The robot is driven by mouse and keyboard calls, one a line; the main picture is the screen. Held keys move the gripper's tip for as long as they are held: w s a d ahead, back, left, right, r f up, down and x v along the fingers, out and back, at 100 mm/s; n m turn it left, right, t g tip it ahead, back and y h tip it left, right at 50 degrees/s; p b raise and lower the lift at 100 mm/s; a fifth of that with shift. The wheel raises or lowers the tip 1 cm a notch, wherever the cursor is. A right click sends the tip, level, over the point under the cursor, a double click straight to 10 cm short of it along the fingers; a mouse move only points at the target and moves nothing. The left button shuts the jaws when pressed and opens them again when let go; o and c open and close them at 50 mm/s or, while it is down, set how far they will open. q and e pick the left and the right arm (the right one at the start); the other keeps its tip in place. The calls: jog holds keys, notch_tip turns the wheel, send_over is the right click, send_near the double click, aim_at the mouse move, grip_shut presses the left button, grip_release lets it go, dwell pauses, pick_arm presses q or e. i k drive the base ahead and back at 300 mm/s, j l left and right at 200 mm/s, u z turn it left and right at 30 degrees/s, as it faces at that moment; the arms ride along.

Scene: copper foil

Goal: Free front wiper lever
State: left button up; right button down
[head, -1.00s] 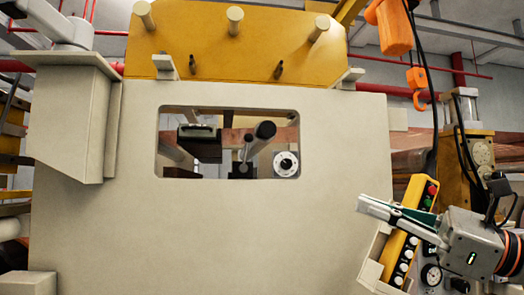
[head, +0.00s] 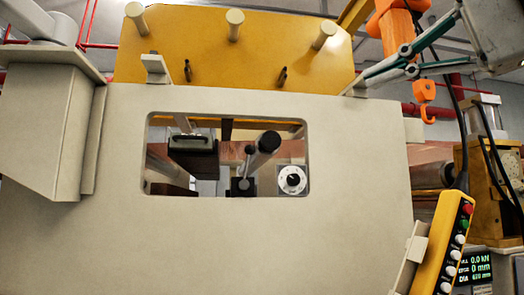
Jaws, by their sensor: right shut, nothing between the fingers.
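A thin upright lever with a dark round knob (head: 249,150) stands inside the window of the pale machine panel (head: 230,250). I cannot tell for sure that this is the front wiper lever. My right gripper (head: 352,88) is at the upper right, shut and empty, its fingers pointing left and down. In the picture it is above and right of the window, clear of the lever. My left gripper is out of view.
The window's edge (head: 225,196) frames the opening. Inside are a dark box with a handle (head: 193,141) and a white dial with a black knob (head: 292,180). Yellow button pendant (head: 448,240) and orange hoist hook (head: 424,96) are at right. Pegs (head: 235,18) project from the yellow plate.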

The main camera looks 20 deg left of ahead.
aim_at(243, 184)
jog(key=i+j, duration=0.9)
